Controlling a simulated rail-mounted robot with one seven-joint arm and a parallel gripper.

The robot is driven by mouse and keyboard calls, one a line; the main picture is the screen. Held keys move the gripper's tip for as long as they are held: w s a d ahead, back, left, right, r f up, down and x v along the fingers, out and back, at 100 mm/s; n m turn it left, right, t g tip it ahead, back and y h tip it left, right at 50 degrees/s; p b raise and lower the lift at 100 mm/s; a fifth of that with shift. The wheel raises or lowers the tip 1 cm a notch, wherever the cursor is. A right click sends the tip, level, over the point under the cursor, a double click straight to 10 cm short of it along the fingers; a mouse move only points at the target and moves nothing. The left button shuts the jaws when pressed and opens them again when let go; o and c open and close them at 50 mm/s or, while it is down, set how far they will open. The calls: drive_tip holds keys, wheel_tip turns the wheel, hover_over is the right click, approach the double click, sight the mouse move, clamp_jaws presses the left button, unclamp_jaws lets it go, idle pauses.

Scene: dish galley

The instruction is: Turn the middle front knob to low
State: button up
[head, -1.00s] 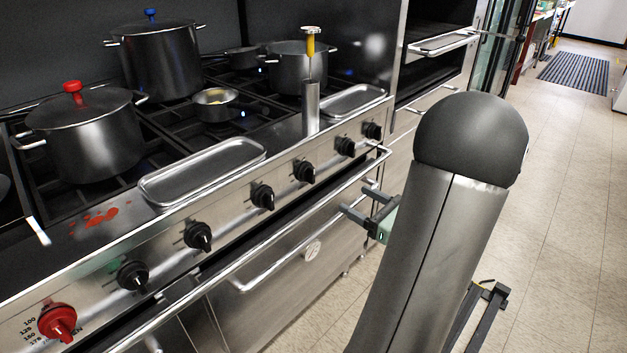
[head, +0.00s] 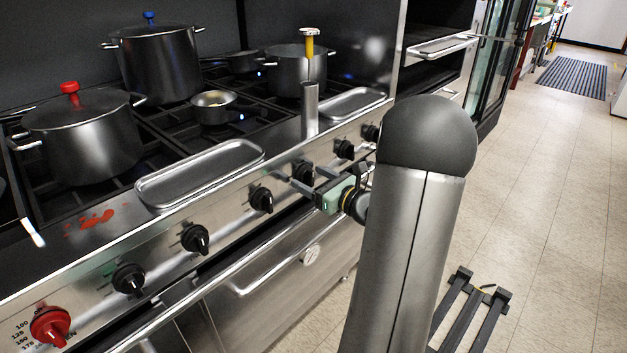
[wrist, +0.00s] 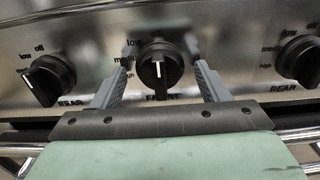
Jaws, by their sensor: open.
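The middle front knob (wrist: 160,68) is black and sits on the steel front panel, centred in the wrist view between two knobs marked rear. Its grip bar and white line stand about vertical; low, medium and high labels lie to its left. I cannot tell its exact setting. In the head view the knob (head: 303,171) is partly behind my gripper (head: 309,179). My gripper (wrist: 161,72) is open, with one finger on each side of the knob. Small gaps show beside it; contact is unclear.
A rear knob stands at left (wrist: 48,80) and another at right (wrist: 299,62). The oven handle rail (head: 250,286) runs below the panel. A steel tray (head: 200,172), a red-knobbed pot (head: 82,140) and a small pan (head: 213,107) are on the stove.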

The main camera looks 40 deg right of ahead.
drive_tip(key=c, duration=1)
